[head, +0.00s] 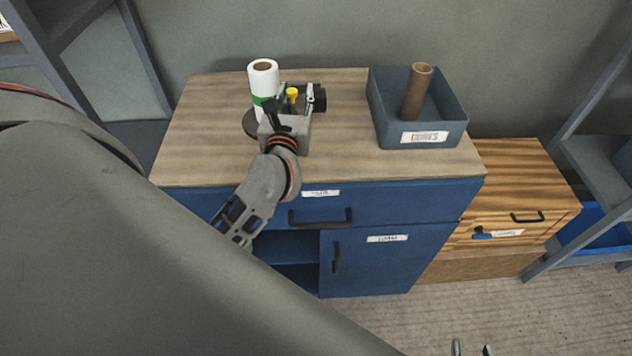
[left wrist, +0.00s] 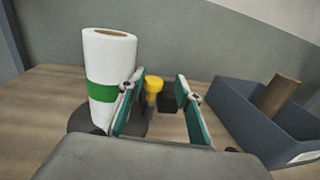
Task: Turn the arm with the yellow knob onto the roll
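The white roll (head: 263,82) with a green band stands upright on a dark round base at the back left of the worktop. It also shows in the left wrist view (left wrist: 108,62). The yellow knob (head: 292,94) is just right of the roll, on a dark mechanism; the arm under it is mostly hidden by my gripper. My left gripper (head: 291,100) is open at the knob. In the left wrist view the knob (left wrist: 153,85) appears between the two fingers, nearer the left one; I see no clear contact. My right gripper (head: 471,349) shows only two separated tips at the bottom edge.
A blue-grey bin (head: 384,108) with a brown cardboard tube (head: 416,92) stands at the right of the worktop (head: 205,150). The blue cabinet (head: 375,262) has a drawer and door below. A wooden drawer unit (head: 510,190) stands at right. The worktop's front is mostly clear.

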